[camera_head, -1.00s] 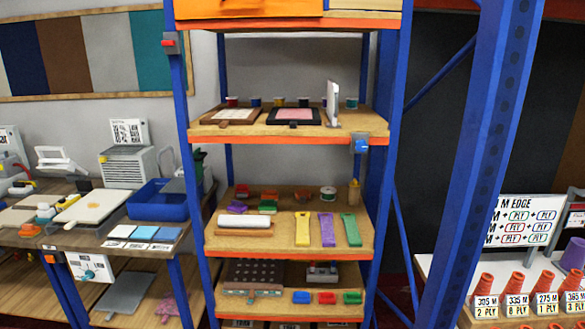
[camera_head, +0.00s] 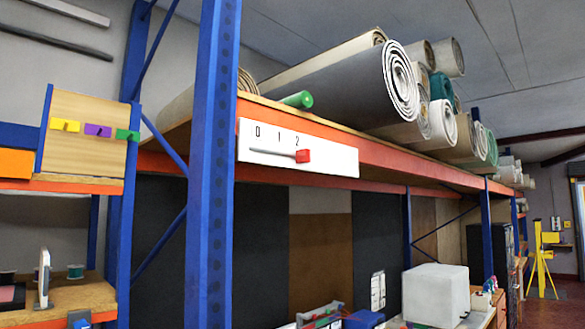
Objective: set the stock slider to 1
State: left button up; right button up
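The stock slider is a white panel (camera_head: 335,160) on the orange beam of the rug rack, right of the blue upright. It is marked 0, 1 and 2 from left to right. Its red knob (camera_head: 303,155) stands at the right end of a thin grey track, just below and slightly right of the 2. Neither of my grippers is in view.
Rolled rugs (camera_head: 400,80) and a green-ended roll (camera_head: 298,99) lie on the shelf above the beam. A blue upright (camera_head: 212,160) stands close left of the panel. A white box (camera_head: 435,292) stands lower right.

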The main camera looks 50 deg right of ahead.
aim_at(302, 156)
jog(key=z, duration=0.4)
jog(key=i+l+z, duration=0.1)
jog(key=z, duration=0.65)
jog(key=i+z, duration=0.1)
jog(key=z, duration=0.3)
jog(key=j+z, duration=0.15)
jog(key=z, duration=0.2)
jog(key=i+j+z, duration=0.15)
jog(key=z, duration=0.15)
